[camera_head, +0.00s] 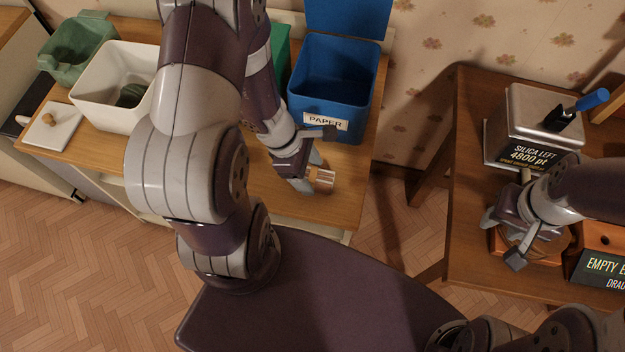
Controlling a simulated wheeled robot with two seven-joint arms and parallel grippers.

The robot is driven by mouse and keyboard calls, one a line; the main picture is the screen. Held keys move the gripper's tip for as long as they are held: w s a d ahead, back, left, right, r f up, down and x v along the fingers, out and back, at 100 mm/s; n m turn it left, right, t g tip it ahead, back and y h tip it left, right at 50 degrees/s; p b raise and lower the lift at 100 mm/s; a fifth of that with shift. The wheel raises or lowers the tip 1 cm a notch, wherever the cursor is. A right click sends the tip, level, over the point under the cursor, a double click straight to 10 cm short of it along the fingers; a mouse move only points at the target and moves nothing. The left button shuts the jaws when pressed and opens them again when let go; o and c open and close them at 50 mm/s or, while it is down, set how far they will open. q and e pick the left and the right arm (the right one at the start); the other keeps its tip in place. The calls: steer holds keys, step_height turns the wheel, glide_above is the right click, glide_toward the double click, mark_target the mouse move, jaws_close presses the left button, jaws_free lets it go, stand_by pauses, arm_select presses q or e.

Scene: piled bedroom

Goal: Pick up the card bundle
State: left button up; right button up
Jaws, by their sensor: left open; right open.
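A small tan and brown block (322,180), which looks like the card bundle, lies on the wooden counter in front of the blue PAPER bin. My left gripper (314,160) is open just above and beside it, with one finger close to its left side. I cannot tell whether that finger touches it. My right gripper (502,238) is open at the right-hand table, over an orange-brown wooden item (545,249) that it partly hides.
The blue PAPER bin (334,80) stands behind my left gripper. A gap separates counter and table.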

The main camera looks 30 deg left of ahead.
arm_select(q)
steer(key=shift+x, duration=1)
steer(key=shift+r, duration=0.15)
steer(key=c, duration=0.5)
steer(key=shift+d, duration=0.1)
steer(key=c, duration=0.6)
arm_select(e)
steer(key=shift+d+f, duration=0.2)
steer(key=shift+f, duration=0.2)
arm_select(q)
steer(key=shift+o, duration=0.2)
steer(key=shift+r, duration=0.1)
arm_select(e)
steer(key=shift+r, duration=0.1)
